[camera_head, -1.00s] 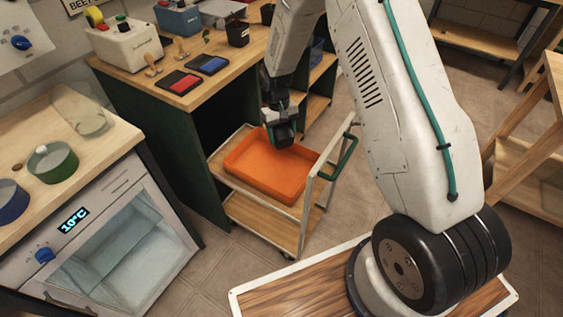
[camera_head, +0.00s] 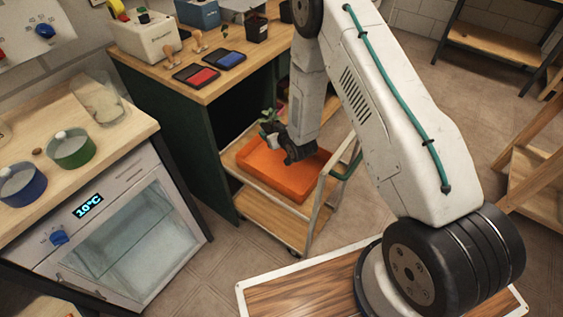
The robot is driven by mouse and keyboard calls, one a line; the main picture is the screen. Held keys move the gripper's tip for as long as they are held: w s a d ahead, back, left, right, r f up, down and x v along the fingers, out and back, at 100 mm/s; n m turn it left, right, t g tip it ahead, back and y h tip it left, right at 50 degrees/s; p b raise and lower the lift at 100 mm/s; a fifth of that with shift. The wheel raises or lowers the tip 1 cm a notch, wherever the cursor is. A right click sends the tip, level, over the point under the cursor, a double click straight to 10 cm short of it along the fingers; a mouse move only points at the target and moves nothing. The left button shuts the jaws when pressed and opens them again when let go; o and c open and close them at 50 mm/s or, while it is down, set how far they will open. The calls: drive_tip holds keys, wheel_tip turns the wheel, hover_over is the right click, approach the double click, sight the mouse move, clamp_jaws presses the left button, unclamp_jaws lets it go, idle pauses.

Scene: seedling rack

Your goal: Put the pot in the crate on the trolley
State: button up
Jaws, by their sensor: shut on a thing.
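The orange crate (camera_head: 262,178) sits on the top shelf of the trolley (camera_head: 252,212), in the middle of the view. My gripper (camera_head: 283,147) is over the crate's back part, tilted, and shut on the pot. The pot is mostly hidden by the gripper; green seedling leaves (camera_head: 269,117) show just above and left of it. I cannot tell whether the pot touches the crate floor.
A dark green bench (camera_head: 165,130) with ink pads and several items stands behind the trolley. Another dark pot (camera_head: 256,28) is on it. A white cabinet (camera_head: 130,235) with a glass door is at left. The trolley's handle (camera_head: 347,165) rises at right. Floor shows in front.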

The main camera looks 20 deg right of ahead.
wheel_tip(320, 180, down, 9)
drive_tip(key=shift+f, duration=0.2)
idle(0.3)
drive_tip(key=shift+f, duration=0.6)
drive_tip(key=o, duration=1.2)
drive_tip(key=shift+r, duration=0.1)
